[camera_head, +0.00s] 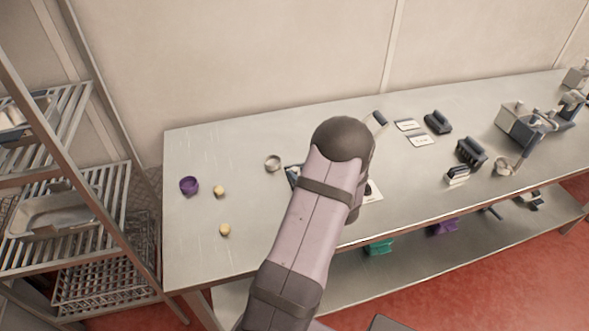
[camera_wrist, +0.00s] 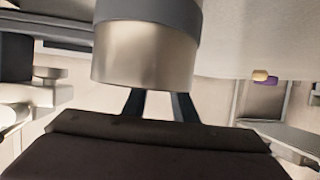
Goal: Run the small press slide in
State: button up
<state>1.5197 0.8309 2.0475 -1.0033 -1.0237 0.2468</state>
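In the head view my arm crosses the middle of the steel table (camera_head: 235,255) and hides my gripper. A dark blue-edged part (camera_head: 293,175) shows left of the arm, and a dark handle (camera_head: 380,118) on a light stem shows to its right. Whether these belong to the small press, I cannot tell; its slide is not clearly visible. In the wrist view the two dark fingers of my gripper (camera_wrist: 158,104) stand apart above its dark body. A metal cylinder (camera_wrist: 145,62) with a grey-blue band covers their tips, so I cannot tell whether they touch it.
A purple cup (camera_head: 189,185), yellow pieces (camera_head: 219,191) and a metal ring (camera_head: 273,163) lie on the left of the table. White cards (camera_head: 407,125), dark blocks (camera_head: 438,122) and a grey-blue machine (camera_head: 520,122) stand right. A wire rack (camera_head: 65,200) stands far left.

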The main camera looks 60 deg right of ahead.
aim_at(296, 172)
jog(key=shift+p+x, duration=0.4)
jog(key=shift+x, duration=1.45)
grip_shut()
jog(key=s+d+b, duration=0.1)
jog(key=s+d, duration=0.6)
jog(key=shift+s+d+r, duration=0.15)
jog(key=shift+s+d, duration=0.05)
grip_release()
jog(key=shift+s+d, duration=0.1)
